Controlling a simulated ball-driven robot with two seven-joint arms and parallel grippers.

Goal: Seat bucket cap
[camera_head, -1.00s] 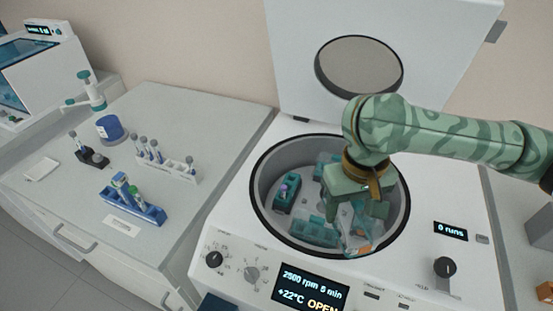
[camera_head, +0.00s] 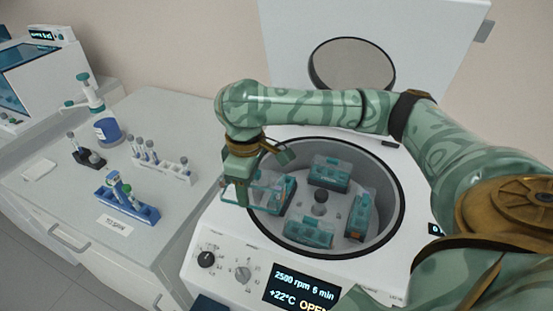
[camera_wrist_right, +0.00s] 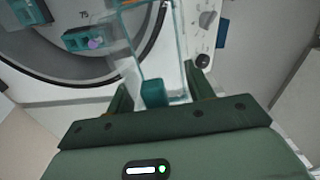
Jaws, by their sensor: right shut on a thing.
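My right gripper (camera_head: 238,193) is shut on a clear bucket cap (camera_head: 268,198) with teal edges, above the left rim of the centrifuge bowl. In the wrist view the cap (camera_wrist_right: 150,50) reaches out from between the fingers. The left bucket (camera_head: 288,190) is partly hidden behind the cap. Other teal buckets sit at the back (camera_head: 330,172), front (camera_head: 308,233) and right (camera_head: 358,218), the right one with an orange part. My left gripper is out of view.
The centrifuge lid (camera_head: 440,50) stands open behind the bowl (camera_head: 398,220). The rotor hub (camera_head: 320,197) rises in the middle.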

